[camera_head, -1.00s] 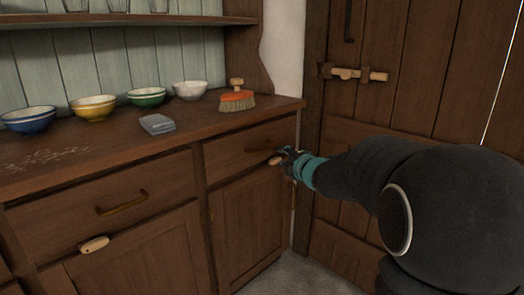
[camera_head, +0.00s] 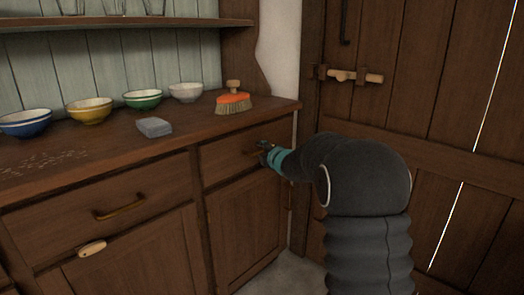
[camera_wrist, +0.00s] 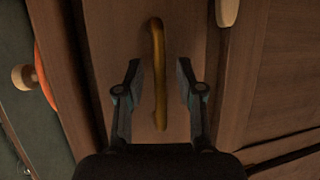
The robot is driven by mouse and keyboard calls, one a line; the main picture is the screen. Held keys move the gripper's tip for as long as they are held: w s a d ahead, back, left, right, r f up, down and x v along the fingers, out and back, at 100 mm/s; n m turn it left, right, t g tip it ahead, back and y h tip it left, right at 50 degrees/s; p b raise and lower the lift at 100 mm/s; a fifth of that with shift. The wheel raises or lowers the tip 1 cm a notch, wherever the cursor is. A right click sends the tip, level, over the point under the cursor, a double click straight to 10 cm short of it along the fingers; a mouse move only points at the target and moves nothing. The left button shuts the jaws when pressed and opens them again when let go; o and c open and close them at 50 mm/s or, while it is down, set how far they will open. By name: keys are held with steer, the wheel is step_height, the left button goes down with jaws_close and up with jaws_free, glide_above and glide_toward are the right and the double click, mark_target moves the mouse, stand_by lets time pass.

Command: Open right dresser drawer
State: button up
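The right dresser drawer (camera_head: 222,158) is closed, its front flush with the dresser frame. My gripper (camera_head: 266,152) is at the right part of this drawer's front and hides most of the handle in the head view. In the wrist view the brass-coloured handle (camera_wrist: 158,70) runs between the two fingers of my gripper (camera_wrist: 159,80). The fingers are open, one on each side of the handle, with a gap showing on both sides.
The left drawer (camera_head: 95,200) is closed. On the dresser top stand several bowls (camera_head: 90,110), a grey folded cloth or block (camera_head: 154,127) and an orange brush (camera_head: 233,102). A wooden door (camera_head: 420,80) with a latch is at the right.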

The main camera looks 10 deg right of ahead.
steer(key=shift+w, duration=0.2)
jaws_close()
